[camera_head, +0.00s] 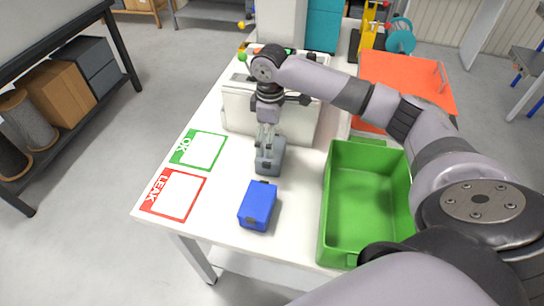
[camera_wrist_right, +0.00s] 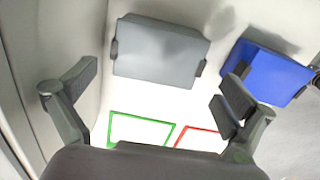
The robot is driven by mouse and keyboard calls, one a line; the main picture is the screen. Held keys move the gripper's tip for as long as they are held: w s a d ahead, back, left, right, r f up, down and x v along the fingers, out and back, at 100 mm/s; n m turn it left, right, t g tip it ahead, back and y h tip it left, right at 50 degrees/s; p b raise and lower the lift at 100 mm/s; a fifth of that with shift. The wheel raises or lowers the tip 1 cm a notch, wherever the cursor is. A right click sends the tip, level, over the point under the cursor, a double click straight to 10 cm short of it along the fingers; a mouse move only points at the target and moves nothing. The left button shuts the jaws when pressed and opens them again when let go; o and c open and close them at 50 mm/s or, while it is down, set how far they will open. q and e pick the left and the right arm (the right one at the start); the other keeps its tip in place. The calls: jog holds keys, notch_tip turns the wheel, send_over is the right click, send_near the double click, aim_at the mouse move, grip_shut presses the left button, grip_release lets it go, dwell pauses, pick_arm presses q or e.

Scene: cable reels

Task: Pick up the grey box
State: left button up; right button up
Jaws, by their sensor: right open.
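The grey box (camera_head: 269,158) stands on the white table in front of a pale machine, and in the right wrist view it (camera_wrist_right: 160,52) shows its plain lid with dark latches at its ends. My right gripper (camera_head: 267,135) is above the grey box, with its fingers pointing down. In the right wrist view the right gripper (camera_wrist_right: 152,98) is open, its two fingers wide apart, with nothing between them and the box ahead of the fingertips. I cannot tell whether a finger touches the box. My left gripper is not in view.
A blue box (camera_head: 257,206) stands near the grey one. A green bin (camera_head: 366,258) is on the right and an orange-red tray (camera_head: 425,75) behind it. The pale machine (camera_head: 240,108) stands close behind. Green OK (camera_head: 204,150) and red LEAK (camera_head: 182,195) markings lie left.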

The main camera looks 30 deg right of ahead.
aim_at(266, 168)
jog(key=shift+s+d+f+p, duration=0.15)
jog(key=shift+f+p, duration=0.1)
jog(key=shift+f, duration=1.3)
jog(key=shift+w+d+f+p, duration=0.1)
jog(key=shift+f+p, duration=0.15)
jog(key=shift+f, duration=1.25)
jog(key=shift+s, duration=0.1)
jog(key=c, duration=1)
